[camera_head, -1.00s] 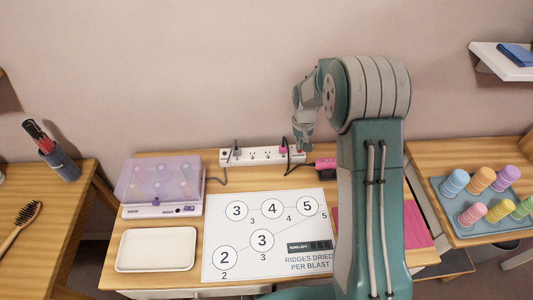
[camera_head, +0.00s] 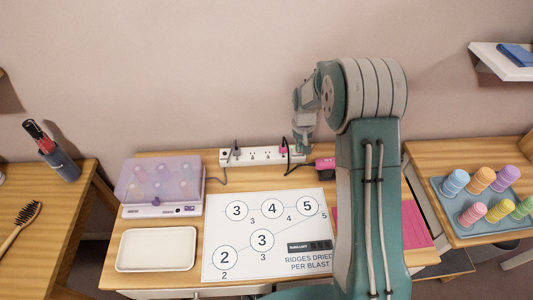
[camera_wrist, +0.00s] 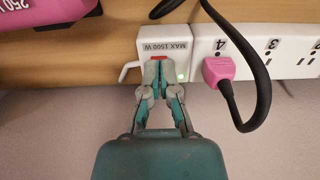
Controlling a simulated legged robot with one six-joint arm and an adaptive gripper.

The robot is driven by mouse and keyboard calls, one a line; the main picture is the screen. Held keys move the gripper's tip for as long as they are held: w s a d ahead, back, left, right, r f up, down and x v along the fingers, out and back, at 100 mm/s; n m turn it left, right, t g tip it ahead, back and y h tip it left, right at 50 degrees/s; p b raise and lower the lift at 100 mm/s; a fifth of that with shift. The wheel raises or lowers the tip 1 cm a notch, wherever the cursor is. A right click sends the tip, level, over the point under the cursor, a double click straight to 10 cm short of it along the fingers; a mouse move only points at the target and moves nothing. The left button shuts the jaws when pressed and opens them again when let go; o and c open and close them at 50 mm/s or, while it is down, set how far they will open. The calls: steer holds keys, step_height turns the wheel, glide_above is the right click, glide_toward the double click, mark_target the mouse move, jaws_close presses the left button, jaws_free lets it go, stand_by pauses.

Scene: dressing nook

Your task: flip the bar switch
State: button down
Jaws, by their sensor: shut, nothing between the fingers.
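The white power strip (camera_head: 262,155) lies at the back of the middle table against the wall. In the wrist view its end block (camera_wrist: 165,45) carries an upside-down "MAX 1500 W" label, a red bar switch (camera_wrist: 158,57) and a lit green lamp (camera_wrist: 183,78). My gripper (camera_wrist: 157,72) is shut and empty, its fingertips at the switch and covering part of it. I cannot tell whether they touch it. In the head view my gripper (camera_head: 302,148) is at the strip's right end.
A pink plug (camera_wrist: 218,72) with a black cord sits beside the end block. A pink device (camera_head: 325,163) lies right of the strip. A lidded purple box (camera_head: 160,180), a white tray (camera_head: 156,264) and a numbered sheet (camera_head: 225,212) fill the table's front.

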steer(key=shift+r, duration=3.4)
